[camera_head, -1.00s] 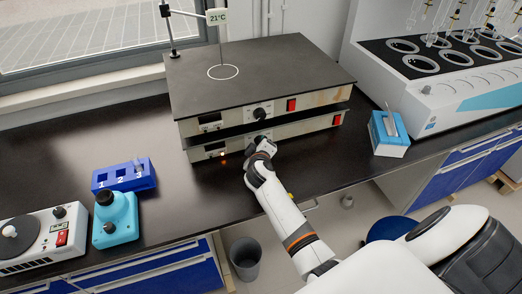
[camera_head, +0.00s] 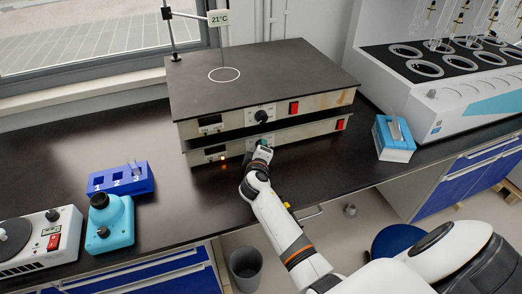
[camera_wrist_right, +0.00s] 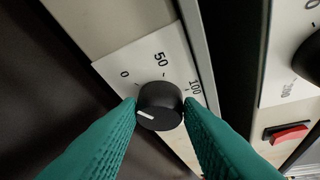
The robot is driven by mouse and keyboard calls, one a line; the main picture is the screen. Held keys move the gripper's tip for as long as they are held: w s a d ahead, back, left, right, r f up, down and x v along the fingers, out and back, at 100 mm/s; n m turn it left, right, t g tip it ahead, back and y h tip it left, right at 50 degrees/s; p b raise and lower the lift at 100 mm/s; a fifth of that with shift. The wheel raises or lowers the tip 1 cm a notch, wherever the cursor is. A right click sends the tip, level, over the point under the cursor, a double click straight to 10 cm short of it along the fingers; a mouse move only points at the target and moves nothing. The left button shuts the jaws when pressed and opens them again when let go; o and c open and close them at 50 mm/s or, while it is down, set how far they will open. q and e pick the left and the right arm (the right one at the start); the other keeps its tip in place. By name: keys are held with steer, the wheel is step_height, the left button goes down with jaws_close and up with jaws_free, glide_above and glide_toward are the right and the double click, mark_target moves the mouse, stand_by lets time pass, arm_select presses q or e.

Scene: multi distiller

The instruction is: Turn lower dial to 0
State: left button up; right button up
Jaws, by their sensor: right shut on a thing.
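The lower dial (camera_wrist_right: 160,106) is a black knob on a white scale plate marked 0, 50 and 100 in the right wrist view. Its white pointer line points to the lower left, away from the printed numbers. My right gripper (camera_wrist_right: 160,112), with green fingers, is shut on the knob, one finger on each side. In the head view my right gripper (camera_head: 262,149) is at the front of the lower hotplate (camera_head: 300,132), and the dial is hidden behind it. My left gripper is not in view.
An upper hotplate (camera_head: 270,80) with its own black dial (camera_head: 261,116) and red switch (camera_head: 294,108) sits on the lower one. A blue tube rack (camera_head: 122,181) and a turquoise device (camera_head: 110,222) stand to the left. A light blue box (camera_head: 393,140) stands to the right.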

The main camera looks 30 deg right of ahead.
steer(key=o, duration=1)
steer(key=shift+c, duration=0.2)
